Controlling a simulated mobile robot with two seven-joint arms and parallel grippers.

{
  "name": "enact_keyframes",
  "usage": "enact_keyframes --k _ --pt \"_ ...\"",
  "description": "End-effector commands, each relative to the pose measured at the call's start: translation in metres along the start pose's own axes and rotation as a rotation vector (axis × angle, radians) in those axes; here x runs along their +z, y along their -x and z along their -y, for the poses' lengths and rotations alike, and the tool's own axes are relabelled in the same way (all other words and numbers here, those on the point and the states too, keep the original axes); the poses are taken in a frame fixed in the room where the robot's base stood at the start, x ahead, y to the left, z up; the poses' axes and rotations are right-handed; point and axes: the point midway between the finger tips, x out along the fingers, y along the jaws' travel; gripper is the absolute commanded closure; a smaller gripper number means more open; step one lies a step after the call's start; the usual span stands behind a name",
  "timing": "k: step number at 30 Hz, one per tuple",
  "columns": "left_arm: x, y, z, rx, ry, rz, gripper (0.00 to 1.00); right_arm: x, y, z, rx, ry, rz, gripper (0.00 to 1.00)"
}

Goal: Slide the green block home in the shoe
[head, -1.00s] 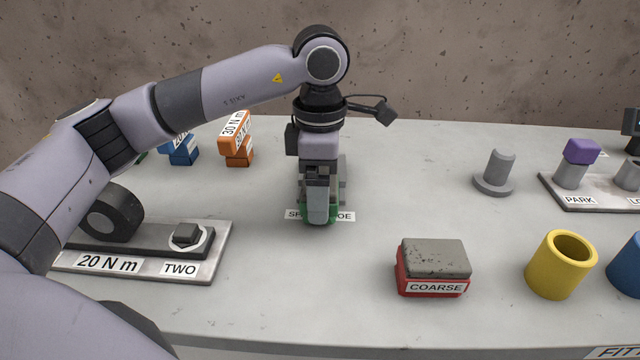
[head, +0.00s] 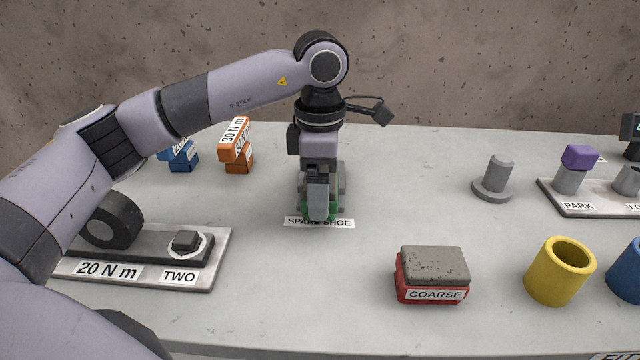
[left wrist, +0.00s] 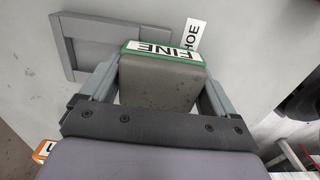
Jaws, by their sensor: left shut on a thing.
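My left gripper (head: 318,205) is shut on the green block (left wrist: 165,50), which has a grey stone body and a "FINE" label. Its fingers (left wrist: 160,82) clasp the block from both sides in the left wrist view. In the head view only a little green (head: 334,212) shows around the fingers, just behind the "SPARE SHOE" label (head: 318,222). The shoe (left wrist: 112,24) is a grey rectangular frame, and the part of its recess in view is empty. The block overlaps its near corner in that view; I cannot tell the gap or height. The shoe is mostly hidden behind my gripper in the head view.
A red block (head: 432,291) labelled "COARSE", topped with grey stone, lies front right. A grey peg (head: 496,175) is at back right. A "20 N m" plate (head: 222,240) lies left. Slab between is clear.

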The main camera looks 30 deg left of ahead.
Motion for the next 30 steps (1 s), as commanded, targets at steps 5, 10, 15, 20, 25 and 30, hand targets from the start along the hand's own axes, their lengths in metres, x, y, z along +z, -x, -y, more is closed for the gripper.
enact_keyframes --k 5,10,15,20,25,30 --pt "0.0 0.001 0.0 0.001 0.0 0.001 0.52 0.0 0.0 0.0 0.0 0.0 0.0 0.57" --pt "0.0 0.001 -0.002 0.001 0.0 0.001 0.52 -0.001 0.0 0.0 0.0 -0.001 -0.001 0.57" --pt "0.0 0.001 -0.005 0.001 0.0 0.001 0.52 -0.002 0.001 0.0 0.0 -0.002 -0.001 0.57" --pt "0.0 0.001 -0.01 0.001 0.001 0.001 0.52 -0.003 0.001 0.001 0.0 -0.004 -0.002 0.57" --pt "0.0 0.001 -0.014 0.001 0.0 0.001 0.52 -0.003 0.002 0.001 0.0 -0.005 -0.002 0.57" --pt "0.0 0.001 -0.018 0.001 0.001 0.001 0.52 -0.004 0.002 0.001 0.0 -0.005 -0.002 0.57"
